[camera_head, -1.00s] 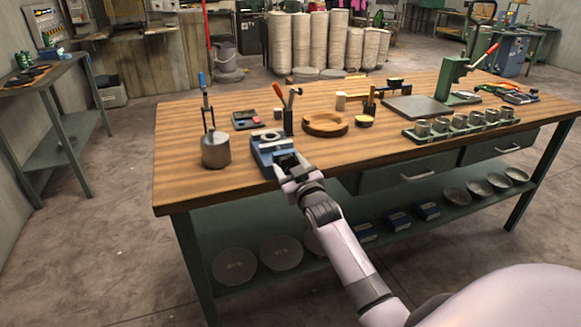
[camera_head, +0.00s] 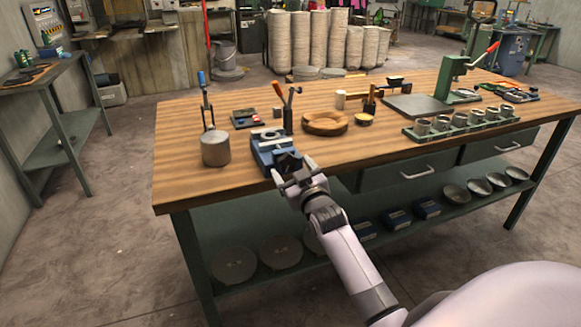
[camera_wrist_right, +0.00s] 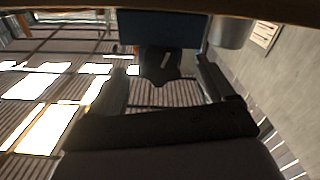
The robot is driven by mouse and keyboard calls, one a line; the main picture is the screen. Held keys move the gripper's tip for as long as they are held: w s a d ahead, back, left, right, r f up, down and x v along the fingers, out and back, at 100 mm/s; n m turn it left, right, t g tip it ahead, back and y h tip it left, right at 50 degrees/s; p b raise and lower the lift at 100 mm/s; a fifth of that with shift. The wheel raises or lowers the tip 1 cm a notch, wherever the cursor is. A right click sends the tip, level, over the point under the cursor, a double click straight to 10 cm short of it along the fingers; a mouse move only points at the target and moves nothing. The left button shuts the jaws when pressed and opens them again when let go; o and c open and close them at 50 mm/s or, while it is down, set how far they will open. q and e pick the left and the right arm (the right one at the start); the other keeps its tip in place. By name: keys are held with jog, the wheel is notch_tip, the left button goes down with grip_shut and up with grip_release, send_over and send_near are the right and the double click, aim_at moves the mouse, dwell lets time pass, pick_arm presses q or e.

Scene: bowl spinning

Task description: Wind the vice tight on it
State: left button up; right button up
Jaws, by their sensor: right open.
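The blue vice (camera_head: 264,155) stands at the front edge of the wooden workbench, with a pale round metal piece (camera_head: 270,136) at its top. I cannot tell how firmly its jaws press on that piece. A dark handle (camera_head: 289,163) faces the front. My right gripper (camera_head: 289,176) is open and empty just in front of this handle. In the right wrist view the dark lobed handle (camera_wrist_right: 160,66) shows ahead, between my spread fingers (camera_wrist_right: 163,88), with the vice's blue body (camera_wrist_right: 160,28) behind it. My left gripper is out of view.
A grey cylinder with a fork-like tool (camera_head: 215,149) stands left of the vice. An upright tool holder (camera_head: 288,122) stands close behind it, and a wooden bowl (camera_head: 325,123) to the right. The workbench (camera_head: 180,178) is clear at its front left.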

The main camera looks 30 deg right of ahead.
jog(key=v, duration=0.5)
jog(key=shift+f, duration=0.1)
dwell(0.5)
jog(key=s+a+f+n+g+y, duration=0.1)
jog(key=s+a+f+g+y, duration=0.2)
jog(key=s+a+f, duration=0.5)
jog(key=s+a+f+n+g+y, duration=0.1)
jog(key=s+a+f+g+y, duration=0.2)
jog(key=s+a+f, duration=0.6)
jog(key=s+f+g, duration=0.1)
jog(key=s+f, duration=0.3)
jog(key=s, duration=0.4)
jog(key=shift+s+f, duration=0.4)
